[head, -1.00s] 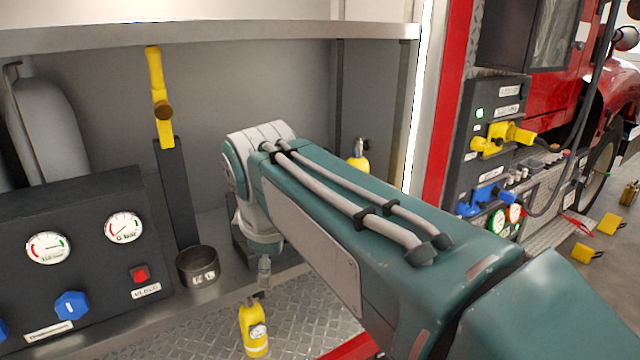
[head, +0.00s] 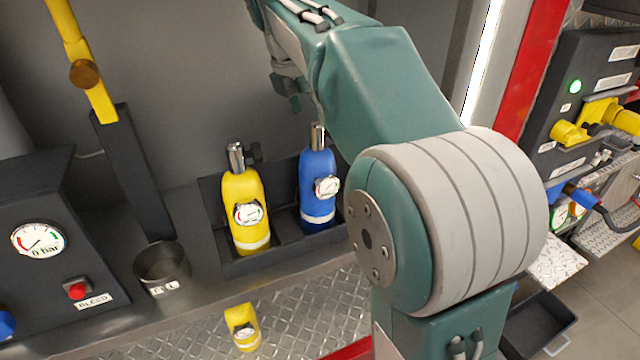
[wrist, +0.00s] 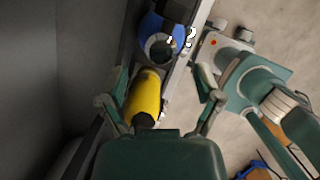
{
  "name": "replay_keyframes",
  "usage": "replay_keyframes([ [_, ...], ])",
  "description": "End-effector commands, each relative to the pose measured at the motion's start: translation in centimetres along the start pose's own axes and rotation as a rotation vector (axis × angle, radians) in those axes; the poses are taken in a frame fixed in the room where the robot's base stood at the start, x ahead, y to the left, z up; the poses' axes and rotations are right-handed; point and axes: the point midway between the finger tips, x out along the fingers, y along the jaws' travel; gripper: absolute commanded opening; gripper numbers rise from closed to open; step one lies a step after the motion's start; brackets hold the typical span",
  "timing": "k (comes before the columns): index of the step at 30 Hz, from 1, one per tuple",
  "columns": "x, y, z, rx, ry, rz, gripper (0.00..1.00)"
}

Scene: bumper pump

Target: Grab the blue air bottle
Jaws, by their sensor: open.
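The blue air bottle (head: 318,188) stands upright in the right part of a black holder (head: 236,266) on the shelf, with a gauge and a metal neck. A yellow bottle (head: 244,205) stands beside it on the left. In the wrist view the blue bottle (wrist: 150,24) shows at the top and the yellow bottle (wrist: 146,94) lies between my finger outlines. My gripper (wrist: 161,76) is open and empty. In the head view my gripper (head: 288,92) is above and behind the bottles, partly hidden by my arm.
A black cup (head: 162,266) and a slanted post with a yellow handle (head: 82,75) stand left of the holder. A gauge panel (head: 45,270) is further left. The back wall is close.

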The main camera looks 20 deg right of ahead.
Motion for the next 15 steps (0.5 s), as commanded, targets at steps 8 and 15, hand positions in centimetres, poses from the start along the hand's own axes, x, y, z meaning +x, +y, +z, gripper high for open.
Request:
replay_keyframes([
  [8, 4.3, 0.0, 0.0, 0.003, 0.004, -0.001, 0.84],
  [15, 5.9, 0.0, 0.0, 0.004, 0.003, 0.001, 0.84],
])
